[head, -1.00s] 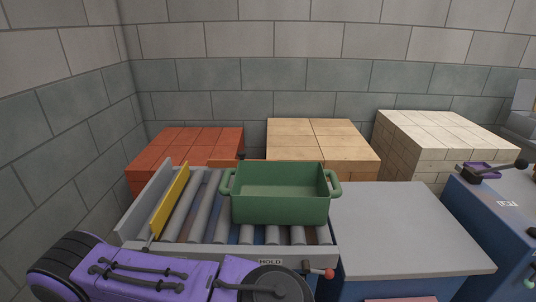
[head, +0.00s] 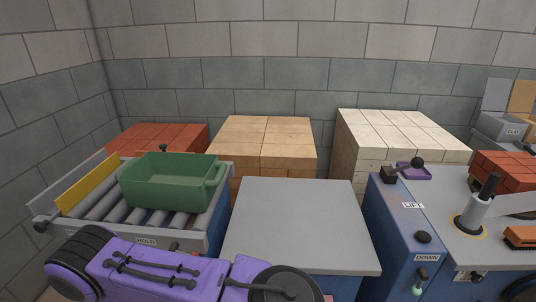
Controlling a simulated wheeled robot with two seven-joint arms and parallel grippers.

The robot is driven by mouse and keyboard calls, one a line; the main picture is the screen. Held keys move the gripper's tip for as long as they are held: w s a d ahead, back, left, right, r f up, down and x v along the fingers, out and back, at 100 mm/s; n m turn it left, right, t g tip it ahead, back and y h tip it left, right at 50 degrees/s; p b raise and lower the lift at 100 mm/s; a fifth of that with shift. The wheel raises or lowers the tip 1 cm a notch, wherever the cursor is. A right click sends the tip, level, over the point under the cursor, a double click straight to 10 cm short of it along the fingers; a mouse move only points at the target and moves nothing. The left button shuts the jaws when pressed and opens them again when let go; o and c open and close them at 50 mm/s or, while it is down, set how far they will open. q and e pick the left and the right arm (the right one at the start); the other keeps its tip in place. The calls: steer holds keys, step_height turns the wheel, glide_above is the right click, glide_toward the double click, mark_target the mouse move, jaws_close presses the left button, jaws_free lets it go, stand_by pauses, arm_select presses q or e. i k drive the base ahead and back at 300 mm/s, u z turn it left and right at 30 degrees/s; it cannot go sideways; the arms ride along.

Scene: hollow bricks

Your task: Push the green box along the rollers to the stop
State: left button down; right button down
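The green box (head: 170,182), open-topped with handles at its ends, sits upright on the grey rollers (head: 98,205). It is toward the right end of the roller bed, in the left part of the head view. A yellow bar (head: 88,187) crosses the left end of the rollers. Bare rollers show between the bar and the box, so the two are apart. A purple arm link of mine crosses the lower left in front of the rollers. Neither gripper shows in the view.
A grey-topped blue table (head: 296,222) stands right of the rollers, its top clear. Behind are stacks of red (head: 168,137), tan (head: 262,137) and cream bricks (head: 405,132). At right is a blue cabinet (head: 400,230) marked LIFT and DOWN, with levers and red bricks (head: 503,172).

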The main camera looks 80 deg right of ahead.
mark_target(166, 180)
steer(key=k, duration=0.35)
steer(key=z, duration=0.85)
